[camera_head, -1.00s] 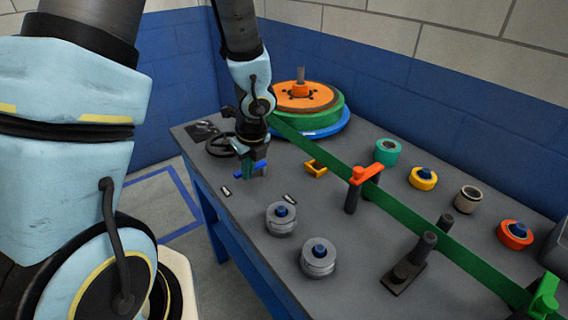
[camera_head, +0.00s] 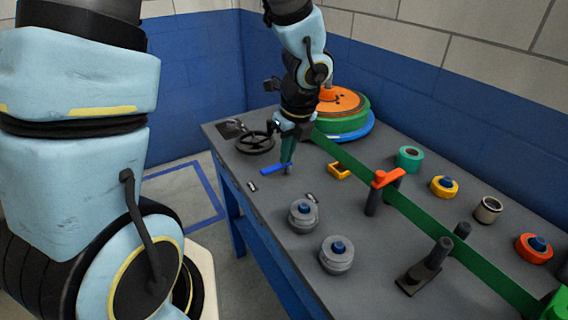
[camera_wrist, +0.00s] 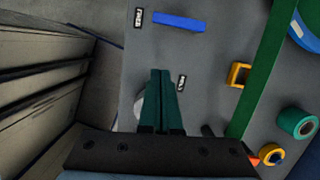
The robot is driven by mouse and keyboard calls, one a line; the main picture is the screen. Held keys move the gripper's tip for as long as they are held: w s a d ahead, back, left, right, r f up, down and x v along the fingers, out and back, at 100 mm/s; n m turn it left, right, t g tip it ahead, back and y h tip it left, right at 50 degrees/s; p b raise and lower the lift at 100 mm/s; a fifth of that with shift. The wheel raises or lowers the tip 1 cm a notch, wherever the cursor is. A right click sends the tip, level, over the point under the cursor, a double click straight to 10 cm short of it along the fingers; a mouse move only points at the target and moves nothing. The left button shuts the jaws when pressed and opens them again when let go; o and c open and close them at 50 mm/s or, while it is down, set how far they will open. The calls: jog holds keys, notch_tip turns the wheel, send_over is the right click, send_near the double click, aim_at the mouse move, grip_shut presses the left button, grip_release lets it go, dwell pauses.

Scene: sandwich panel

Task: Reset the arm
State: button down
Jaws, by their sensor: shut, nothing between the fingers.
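My gripper (camera_head: 288,170) hangs over the left part of the grey workbench (camera_head: 262,205), its dark green fingers together and empty. It also shows in the wrist view (camera_wrist: 160,75). A blue bar (camera_head: 274,169) is by the fingertips in the head view. In the wrist view the blue bar (camera_wrist: 180,21) is beyond the fingertips, with clear bench between them. Two small labels, one left of the bar (camera_wrist: 138,18) and one right of the fingertips (camera_wrist: 181,83), are too small to read surely.
A black handwheel (camera_head: 255,143) and an orange-green reel (camera_head: 342,112) stand behind. A green strip (camera_head: 345,160) crosses the bench past an orange-topped post (camera_head: 386,179). Grey spools (camera_head: 304,215) stand in front, and several coloured rolls (camera_head: 409,158) at the back right.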

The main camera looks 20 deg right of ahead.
jog(key=shift+s+r, duration=0.15)
jog(key=shift+r, duration=0.35)
jog(key=a+r+n, duration=0.2)
jog(key=a+n, duration=0.9)
jog(key=n, duration=0.4)
jog(key=a+r+n+g+h, duration=0.1)
jog(key=a+r+n, duration=0.1)
jog(key=a+n, duration=0.9)
jog(key=n, duration=0.5)
jog(key=shift+w+a, duration=0.25)
jog(key=shift+w, duration=0.05)
jog(key=shift+r, duration=0.1)
